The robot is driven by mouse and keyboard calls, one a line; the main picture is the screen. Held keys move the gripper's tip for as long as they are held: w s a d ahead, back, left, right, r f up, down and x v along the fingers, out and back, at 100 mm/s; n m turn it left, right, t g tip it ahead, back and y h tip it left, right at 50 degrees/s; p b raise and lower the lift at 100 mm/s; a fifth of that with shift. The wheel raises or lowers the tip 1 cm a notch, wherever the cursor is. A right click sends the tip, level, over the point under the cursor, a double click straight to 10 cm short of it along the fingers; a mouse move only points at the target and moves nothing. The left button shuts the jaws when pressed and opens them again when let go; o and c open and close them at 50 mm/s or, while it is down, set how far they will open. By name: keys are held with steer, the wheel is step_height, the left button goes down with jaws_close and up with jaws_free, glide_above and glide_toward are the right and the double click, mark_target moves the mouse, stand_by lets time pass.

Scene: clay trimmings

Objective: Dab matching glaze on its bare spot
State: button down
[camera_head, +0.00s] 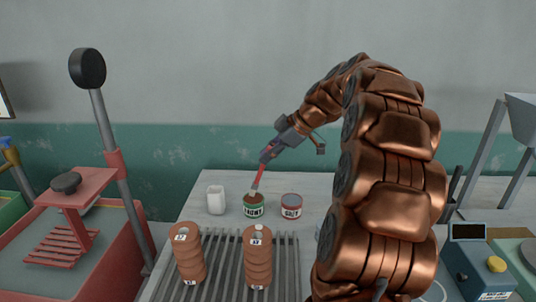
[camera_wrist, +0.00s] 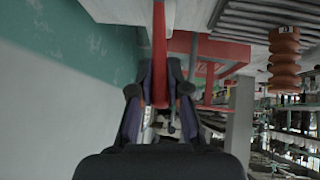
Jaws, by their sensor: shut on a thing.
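My gripper (camera_head: 270,153) is shut on the red handle of a brush (camera_head: 262,172), which slants down to the left. In the wrist view the red handle (camera_wrist: 159,50) runs between the two fingers (camera_wrist: 160,92). The brush's lower end is at the mouth of a green-labelled jar (camera_head: 254,210); I cannot tell whether it is inside or just above. A red-labelled jar (camera_head: 291,210) stands to its right. Two ribbed terracotta pieces, the left one (camera_head: 189,258) and the right one (camera_head: 257,262), stand upright in front with small white tags. No bare spot is clear at this size.
A white container (camera_head: 216,200) stands left of the jars. Grey slats (camera_head: 224,272) lie under the terracotta pieces. A red-framed press (camera_head: 85,200) with a tall lever is at the left.

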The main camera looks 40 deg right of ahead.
steer(key=shift+f+b, duration=0.5)
stand_by(0.6)
stand_by(0.5)
steer(key=shift+r, duration=3.55)
